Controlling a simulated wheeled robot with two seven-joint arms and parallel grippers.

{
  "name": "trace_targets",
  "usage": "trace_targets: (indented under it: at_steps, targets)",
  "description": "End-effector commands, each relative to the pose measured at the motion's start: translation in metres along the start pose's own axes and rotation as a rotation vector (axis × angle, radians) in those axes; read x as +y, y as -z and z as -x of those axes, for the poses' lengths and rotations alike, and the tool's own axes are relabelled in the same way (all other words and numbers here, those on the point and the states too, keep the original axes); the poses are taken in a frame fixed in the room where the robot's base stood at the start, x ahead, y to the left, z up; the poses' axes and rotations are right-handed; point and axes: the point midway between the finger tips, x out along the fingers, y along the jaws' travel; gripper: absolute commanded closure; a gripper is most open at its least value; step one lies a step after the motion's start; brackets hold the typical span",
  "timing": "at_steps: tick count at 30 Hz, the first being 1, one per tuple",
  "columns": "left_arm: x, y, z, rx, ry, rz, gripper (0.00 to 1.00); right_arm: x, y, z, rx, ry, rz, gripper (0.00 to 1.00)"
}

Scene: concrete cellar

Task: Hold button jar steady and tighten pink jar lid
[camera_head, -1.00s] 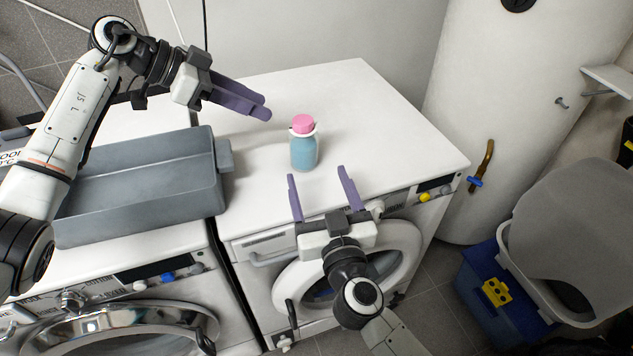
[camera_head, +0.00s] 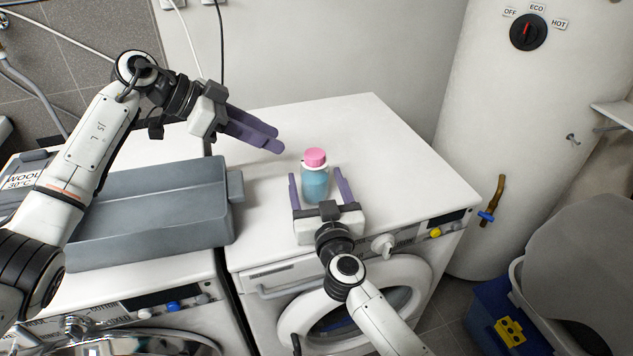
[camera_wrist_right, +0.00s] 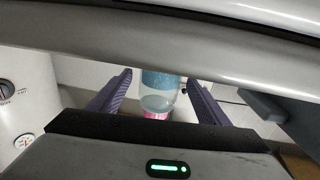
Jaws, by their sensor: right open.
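The button jar (camera_head: 314,186) is a small clear jar with blue contents, upright on the white machine top. Its pink lid (camera_head: 315,157) sits on top. My right gripper (camera_head: 316,181) is open with one finger on each side of the jar. In the right wrist view the jar (camera_wrist_right: 158,88) shows between the two spread purple fingers, with the pink lid (camera_wrist_right: 156,114) partly hidden. My left gripper (camera_head: 279,143) is up and to the left of the lid, apart from it. Its two fingers look close together, and whether they are shut is unclear.
A grey tray (camera_head: 150,243) stands on the machine to the left. The white machine top (camera_head: 385,150) is clear to the right of and behind the jar. A white boiler (camera_head: 500,120) stands at the right, with a blue bin (camera_head: 490,320) below.

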Motion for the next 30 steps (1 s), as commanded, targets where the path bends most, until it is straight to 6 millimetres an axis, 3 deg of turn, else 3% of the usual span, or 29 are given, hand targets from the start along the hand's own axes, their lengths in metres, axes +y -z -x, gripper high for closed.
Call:
trace_targets:
  at_steps: [6, 15, 30]
  targets:
    - [0.0000, 0.0001, 0.0000, 0.000, 0.000, 0.000, 0.69, 0.0000, -0.0002, 0.0000, 0.000, 0.000, 0.000, 0.32]
    - [0.0000, 0.0000, 0.0000, 0.000, 0.000, 0.000, 0.69, 0.0000, -0.0004, 0.0003, 0.000, 0.000, 0.001, 0.82]
    - [0.0000, 0.0000, 0.0000, 0.000, 0.000, 0.000, 0.69, 0.0001, -0.0007, 0.0004, -0.001, 0.000, 0.001, 0.84]
